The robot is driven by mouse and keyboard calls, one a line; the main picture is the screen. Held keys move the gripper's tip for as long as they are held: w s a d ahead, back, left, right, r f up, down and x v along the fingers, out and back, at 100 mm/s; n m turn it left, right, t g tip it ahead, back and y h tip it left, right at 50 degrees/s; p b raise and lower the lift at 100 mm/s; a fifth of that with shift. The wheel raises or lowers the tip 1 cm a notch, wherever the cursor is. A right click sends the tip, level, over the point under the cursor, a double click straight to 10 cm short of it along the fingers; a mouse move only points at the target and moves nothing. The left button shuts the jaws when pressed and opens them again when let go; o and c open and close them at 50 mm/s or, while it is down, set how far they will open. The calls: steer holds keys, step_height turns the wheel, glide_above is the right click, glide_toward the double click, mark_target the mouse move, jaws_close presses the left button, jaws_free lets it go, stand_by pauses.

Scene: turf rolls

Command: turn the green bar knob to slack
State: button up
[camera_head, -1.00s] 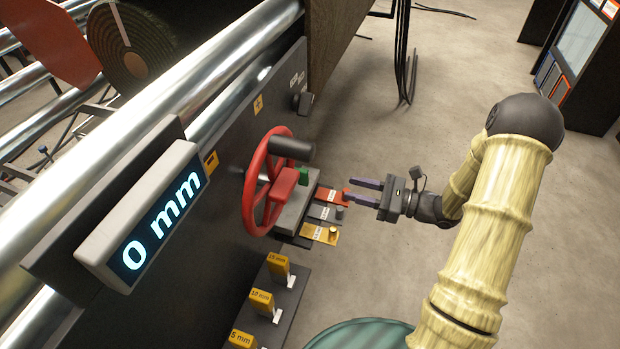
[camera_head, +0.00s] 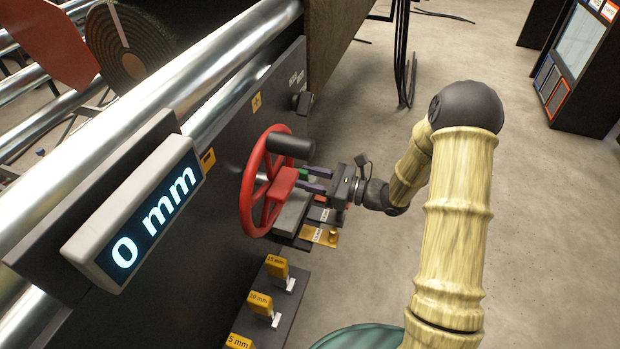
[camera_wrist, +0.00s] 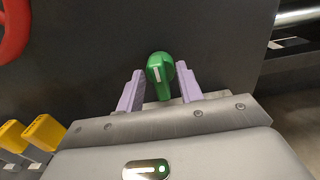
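The green bar knob (camera_wrist: 159,74) sits on the dark machine panel in the wrist view, with a white line on its face. It also shows small beside the red handwheel in the head view (camera_head: 303,175). My gripper (camera_wrist: 158,92) has its two pale purple fingers spread, one on each side of the knob, with gaps showing. In the head view my gripper (camera_head: 318,181) reaches the panel from the right. The word slack (camera_head: 296,80) cannot be made out on the small labels.
The red handwheel (camera_head: 248,200) with a dark handle stands close left of the knob. Tagged plates (camera_head: 322,236) stick out below it. Yellow gauge blocks (camera_head: 260,303) stand on a dark shelf lower down. A display (camera_head: 140,215) reads 0 mm. Open floor lies right.

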steer(key=shift+c, duration=0.5)
jaws_close()
